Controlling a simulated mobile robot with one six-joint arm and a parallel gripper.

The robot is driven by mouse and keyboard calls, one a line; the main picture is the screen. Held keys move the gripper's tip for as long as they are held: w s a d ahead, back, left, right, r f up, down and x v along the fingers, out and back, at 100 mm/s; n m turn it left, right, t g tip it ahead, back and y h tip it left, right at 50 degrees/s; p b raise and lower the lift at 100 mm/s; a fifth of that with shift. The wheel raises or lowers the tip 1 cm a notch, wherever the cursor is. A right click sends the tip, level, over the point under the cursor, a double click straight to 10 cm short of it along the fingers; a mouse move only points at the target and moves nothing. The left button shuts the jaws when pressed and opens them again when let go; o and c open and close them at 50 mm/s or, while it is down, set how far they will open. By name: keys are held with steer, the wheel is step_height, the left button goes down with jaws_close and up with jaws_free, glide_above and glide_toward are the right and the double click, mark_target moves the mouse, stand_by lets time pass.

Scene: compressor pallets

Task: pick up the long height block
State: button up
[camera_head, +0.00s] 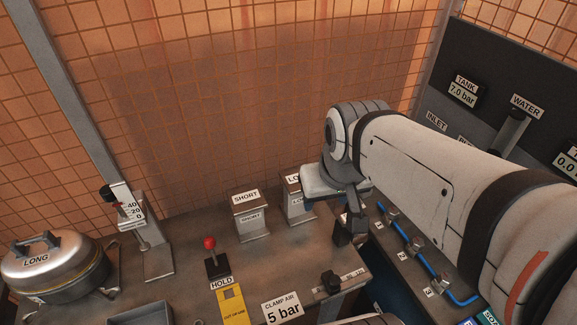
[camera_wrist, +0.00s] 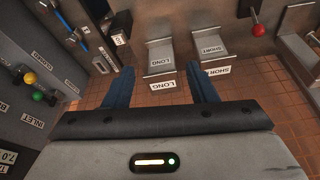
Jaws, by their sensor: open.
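The long height block (camera_head: 297,208) is a grey metal block with LONG labels, standing on the bench beside the short block, partly hidden by my arm's end in the head view. In the wrist view the long block (camera_wrist: 160,48) shows upside down, in line with the gap between my fingers. My gripper (camera_wrist: 158,68) is open, with its two blue fingers apart and nothing held. The block appears beyond the fingertips, and I see no contact. The fingers are mostly hidden in the head view.
The short height block (camera_head: 251,222) stands just left of the long one. A red-knobbed HOLD lever (camera_head: 211,258) is in front of it. A lidded pot marked LONG (camera_head: 55,265) and a gauge stand (camera_head: 150,235) are at the left. Blue piping (camera_head: 430,268) lies at the right.

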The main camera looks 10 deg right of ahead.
mark_target(299, 195)
steer(key=o, duration=1)
steer(key=w+f+b, duration=0.3)
steer(key=w, duration=0.3)
steer(key=w+f+n+b, duration=0.1)
steer(key=w+f+b, duration=0.1)
steer(key=w+f, duration=0.2)
steer(key=w+f+n+b, duration=0.1)
steer(key=w+f+b, duration=0.2)
steer(key=w, duration=0.5)
steer(key=shift+f+t+y+b, duration=0.3)
steer(key=shift+t+y, duration=0.1)
steer(key=shift+w+a+f, duration=0.1)
steer(key=shift+w+f, duration=0.15)
steer(key=shift+f, duration=0.05)
steer(key=shift+d+p+x, duration=0.1)
steer(key=shift+p+x, duration=0.1)
steer(key=shift+x, duration=1.5)
steer(key=shift+d+p+x, duration=0.15)
steer(key=shift+x, duration=1.55)
